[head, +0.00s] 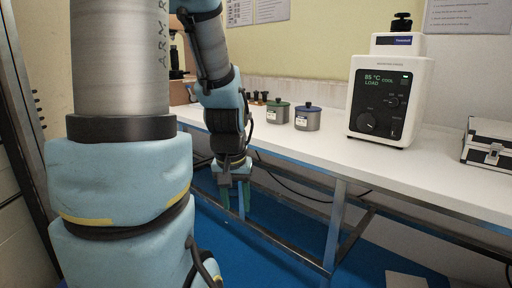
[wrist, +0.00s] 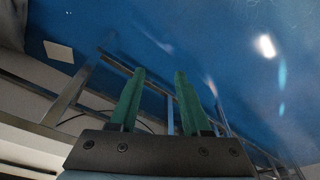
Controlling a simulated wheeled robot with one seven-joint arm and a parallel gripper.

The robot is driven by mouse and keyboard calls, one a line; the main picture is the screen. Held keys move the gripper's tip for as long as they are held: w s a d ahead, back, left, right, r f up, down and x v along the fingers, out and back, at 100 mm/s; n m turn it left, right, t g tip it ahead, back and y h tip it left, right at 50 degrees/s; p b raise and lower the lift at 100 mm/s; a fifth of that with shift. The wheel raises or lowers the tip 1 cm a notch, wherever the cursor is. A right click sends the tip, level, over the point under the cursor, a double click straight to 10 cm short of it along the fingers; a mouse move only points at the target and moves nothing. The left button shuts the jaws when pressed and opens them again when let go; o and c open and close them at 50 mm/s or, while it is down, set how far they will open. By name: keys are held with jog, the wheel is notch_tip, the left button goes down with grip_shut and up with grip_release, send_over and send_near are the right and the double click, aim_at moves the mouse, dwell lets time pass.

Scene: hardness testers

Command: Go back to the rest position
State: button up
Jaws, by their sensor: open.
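My gripper (head: 234,198) hangs pointing down in front of the white bench's front edge, below the level of its top. Its two green fingers are apart with nothing between them. In the wrist view my gripper (wrist: 158,85) shows the same open gap, with the blue floor (wrist: 230,60) beyond the fingertips. My arm comes down from the top of the head view, and a large part of it covers the left side.
The white bench (head: 430,184) carries a green-lidded pot (head: 278,114), a blue-lidded pot (head: 308,118), a white tester (head: 390,98) with a lit display and a silver case (head: 488,146). Metal bench legs (head: 334,225) stand near my gripper. The blue floor (head: 285,262) below is mostly clear.

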jog(key=s+a, duration=0.2)
jog(key=s, duration=0.2)
jog(key=w+p+v, duration=0.1)
jog(key=p+v, duration=0.7)
jog(key=p, duration=0.1)
jog(key=w+p+v, duration=0.2)
jog(key=p+v, duration=0.7)
jog(key=shift+w+d+r+g+p, duration=0.3)
jog(key=shift+w+r+g, duration=0.1)
jog(key=shift+w+r, duration=0.3)
